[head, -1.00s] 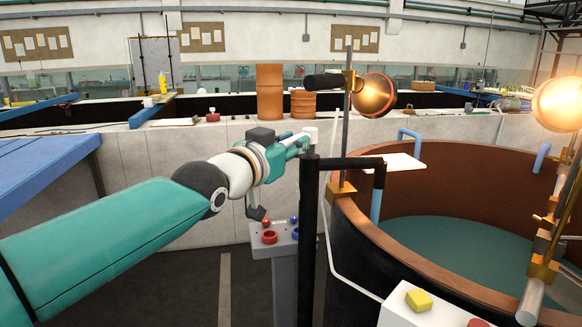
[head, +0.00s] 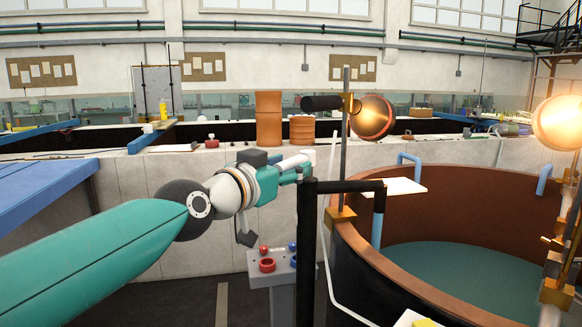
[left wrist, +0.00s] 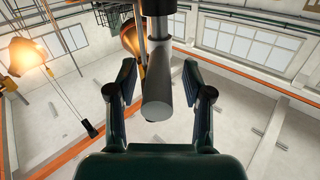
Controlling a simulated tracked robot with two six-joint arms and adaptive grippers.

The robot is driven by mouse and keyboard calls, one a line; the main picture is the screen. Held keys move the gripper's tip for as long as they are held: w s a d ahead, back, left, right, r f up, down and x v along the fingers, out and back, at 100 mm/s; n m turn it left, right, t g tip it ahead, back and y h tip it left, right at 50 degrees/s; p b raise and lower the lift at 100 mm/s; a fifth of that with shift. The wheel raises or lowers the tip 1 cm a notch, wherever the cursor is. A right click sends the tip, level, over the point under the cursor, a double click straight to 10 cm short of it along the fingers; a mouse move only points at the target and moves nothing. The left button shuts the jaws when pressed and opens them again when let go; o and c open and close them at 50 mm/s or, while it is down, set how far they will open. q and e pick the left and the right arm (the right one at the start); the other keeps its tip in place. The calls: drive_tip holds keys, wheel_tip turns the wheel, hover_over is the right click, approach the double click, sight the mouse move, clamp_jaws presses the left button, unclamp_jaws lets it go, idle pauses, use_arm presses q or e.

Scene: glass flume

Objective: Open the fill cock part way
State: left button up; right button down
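The fill cock appears to be at the top of the black standpipe (head: 306,250), whose side arm (head: 345,186) reaches over the round tank. A pale grey cylinder, seemingly its handle (head: 296,161), shows by my left gripper (head: 303,170). In the left wrist view the cylinder's round end (left wrist: 157,108) lies between the two fingers of my left gripper (left wrist: 158,78). The fingers stand apart, with gaps beside the cylinder, so I see no grip. The handle's joint with the pipe is partly hidden. My right gripper is not in view.
The brown-rimmed tank (head: 410,285) stands right of the pipe. A lamp (head: 371,117) on a post rises close behind it. A blue table (head: 45,195) is at left.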

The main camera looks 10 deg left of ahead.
use_arm(q)
drive_tip(key=v, duration=1.2)
